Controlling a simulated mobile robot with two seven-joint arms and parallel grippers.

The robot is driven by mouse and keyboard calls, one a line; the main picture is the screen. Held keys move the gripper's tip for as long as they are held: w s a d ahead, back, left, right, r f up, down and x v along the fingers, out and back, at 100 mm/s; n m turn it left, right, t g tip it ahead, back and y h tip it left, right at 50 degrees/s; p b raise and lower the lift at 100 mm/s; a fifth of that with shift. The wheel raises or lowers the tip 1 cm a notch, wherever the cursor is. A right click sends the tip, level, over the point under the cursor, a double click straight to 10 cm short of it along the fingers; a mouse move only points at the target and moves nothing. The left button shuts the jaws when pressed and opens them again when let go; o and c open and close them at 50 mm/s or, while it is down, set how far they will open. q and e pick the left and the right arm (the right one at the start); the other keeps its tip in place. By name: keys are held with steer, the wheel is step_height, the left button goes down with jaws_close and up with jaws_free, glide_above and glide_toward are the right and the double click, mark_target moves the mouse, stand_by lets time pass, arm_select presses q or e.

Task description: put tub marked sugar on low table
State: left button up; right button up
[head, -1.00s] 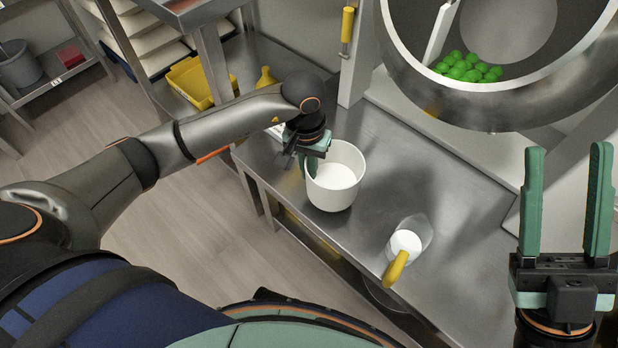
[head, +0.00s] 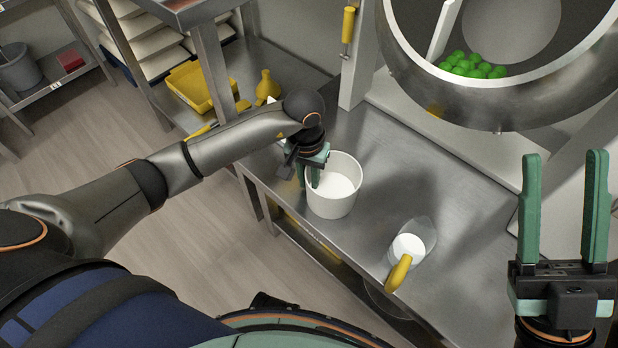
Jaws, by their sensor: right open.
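A white tub (head: 333,204) stands upright on a steel table (head: 375,150) and holds white contents. No marking on it can be read from here. My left gripper (head: 308,176) is at the tub's left rim, pointing down. One green finger shows inside the tub, a little off the wall, and the other is at the outside of the rim. The fingers look parted, and the outer one is partly hidden. My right gripper (head: 563,210) is open and empty at the right edge, pointing up in the picture.
A large steel drum (head: 450,105) with green balls (head: 472,65) overhangs the back.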

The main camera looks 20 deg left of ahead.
arm_select(q)
steer(key=shift+o, duration=1)
steer(key=shift+r, duration=0.15)
